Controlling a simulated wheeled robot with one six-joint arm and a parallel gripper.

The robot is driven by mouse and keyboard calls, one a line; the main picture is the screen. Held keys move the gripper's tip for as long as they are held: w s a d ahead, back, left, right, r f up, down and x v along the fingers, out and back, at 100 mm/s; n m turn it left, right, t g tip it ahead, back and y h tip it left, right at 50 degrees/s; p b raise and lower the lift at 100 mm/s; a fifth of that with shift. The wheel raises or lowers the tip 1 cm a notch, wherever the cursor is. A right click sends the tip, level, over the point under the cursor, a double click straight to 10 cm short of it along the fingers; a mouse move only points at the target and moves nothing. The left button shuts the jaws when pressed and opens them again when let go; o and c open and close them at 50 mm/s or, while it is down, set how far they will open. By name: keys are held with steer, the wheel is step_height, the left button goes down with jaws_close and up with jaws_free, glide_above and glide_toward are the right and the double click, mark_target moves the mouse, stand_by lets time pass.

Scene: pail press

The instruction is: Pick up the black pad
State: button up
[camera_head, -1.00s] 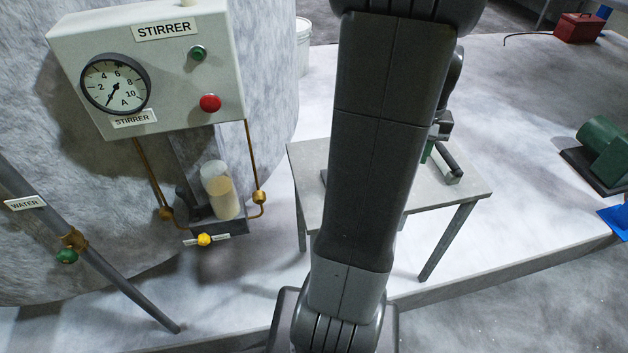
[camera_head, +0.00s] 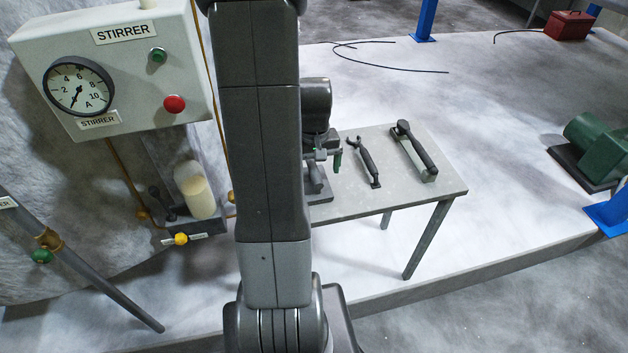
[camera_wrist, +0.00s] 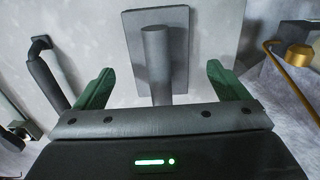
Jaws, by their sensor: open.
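The only pad-like thing I see is a flat dark-grey plate with a round post handle (camera_wrist: 158,60). It lies on the table, and in the head view the handle and plate edge (camera_head: 315,180) show partly behind my arm. My gripper (camera_wrist: 162,88) has its two green fingers wide apart, with the handle between them in the picture. Neither finger visibly touches it. In the head view my gripper (camera_head: 323,157) is over the left part of the table; its left side is hidden by my arm.
On the table (camera_head: 345,208), a dark wrench-like tool (camera_head: 367,162) and a black-handled bar tool (camera_head: 414,150) lie right of the plate. The stirrer box (camera_head: 120,70) and a jar (camera_head: 195,192) stand left. A green motor (camera_head: 597,140) sits far right.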

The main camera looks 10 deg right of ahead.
mark_target(314, 170)
steer(key=shift+f, duration=2.05)
steer(key=c, duration=1.1)
steer(key=shift+r, duration=0.1)
step_height(314, 170, up, 10)
steer(key=shift+f, duration=0.1)
steer(key=shift+o, duration=1.4)
steer(key=shift+c, duration=0.8)
